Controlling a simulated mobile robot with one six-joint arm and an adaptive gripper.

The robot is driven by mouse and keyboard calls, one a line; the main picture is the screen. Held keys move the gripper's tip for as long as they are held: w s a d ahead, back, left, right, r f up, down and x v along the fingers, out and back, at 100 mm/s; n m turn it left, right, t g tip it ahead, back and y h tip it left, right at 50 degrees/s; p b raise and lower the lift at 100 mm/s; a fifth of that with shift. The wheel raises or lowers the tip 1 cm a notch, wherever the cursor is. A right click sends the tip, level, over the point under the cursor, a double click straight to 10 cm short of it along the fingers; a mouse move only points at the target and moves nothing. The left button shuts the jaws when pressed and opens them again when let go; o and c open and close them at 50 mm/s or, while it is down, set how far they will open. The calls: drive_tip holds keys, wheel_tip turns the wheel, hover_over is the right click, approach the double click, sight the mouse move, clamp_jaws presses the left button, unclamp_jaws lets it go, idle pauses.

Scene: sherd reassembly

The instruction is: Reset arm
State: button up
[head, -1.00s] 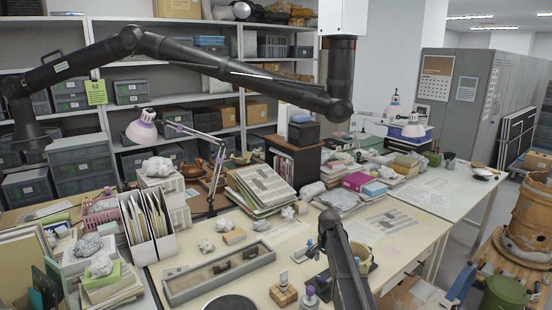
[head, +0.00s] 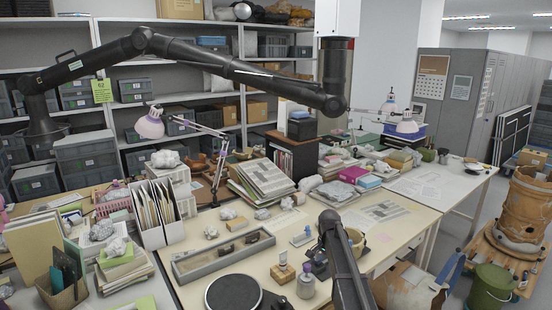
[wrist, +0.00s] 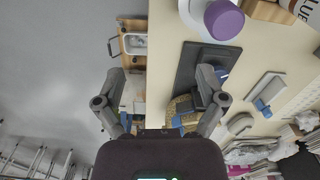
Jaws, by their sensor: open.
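My gripper (wrist: 162,76) shows in the wrist view with its two grey fingers spread wide and nothing between them. Behind the fingers are the table edge, a dark flat plate (wrist: 190,68) and a purple-capped bottle (wrist: 222,20). In the head view my dark arm (head: 345,265) rises from the bottom edge, over the near side of the cream work table (head: 400,228). The arm partly hides a tan bowl (head: 356,238). The fingertips cannot be made out clearly in the head view.
A grey tray with dark sherds (head: 222,255), a black turntable (head: 233,293) and a bottle (head: 306,282) stand near my arm. A desk lamp (head: 150,125) and paper stacks (head: 262,185) stand behind. A black jointed extraction arm (head: 240,72) spans above. A green bucket (head: 490,287) stands right.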

drive_tip(key=s+n, duration=0.9)
drive_tip(key=s, duration=2)
drive_tip(key=shift+s+a+f+b, duration=0.25)
drive_tip(key=shift+a+b, duration=0.05)
drive_tip(key=shift+a, duration=0.15)
